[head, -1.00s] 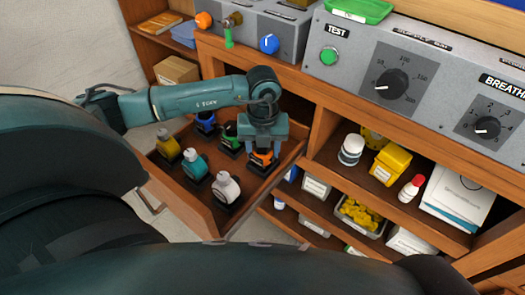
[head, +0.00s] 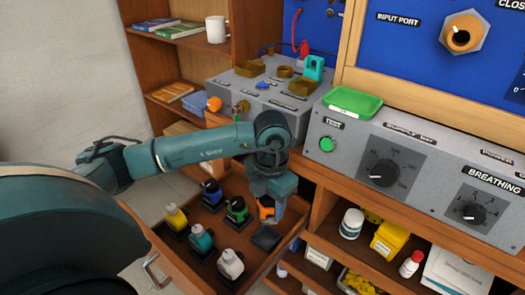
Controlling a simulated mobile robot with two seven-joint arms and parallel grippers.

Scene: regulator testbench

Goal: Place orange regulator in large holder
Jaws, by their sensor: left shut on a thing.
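The orange regulator (head: 265,209) is between the fingers of my left gripper (head: 268,198), which is shut on it. It hangs above the right part of the open drawer (head: 148,232), apart from the dark empty stand (head: 265,238) just below it. The gripper partly hides the regulator. Brass-coloured holders (head: 302,88) sit on top of the grey box at the back, with another holder (head: 250,68) to their left; I cannot tell which is the large one. My right gripper is not in view.
The drawer also holds several regulators: yellow (head: 175,216), blue (head: 211,191), green (head: 237,208), teal (head: 201,238) and white (head: 231,263). A green tray (head: 352,102) lies on the grey test panel (head: 325,125). A teal item (head: 313,67) stands on the box's back right.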

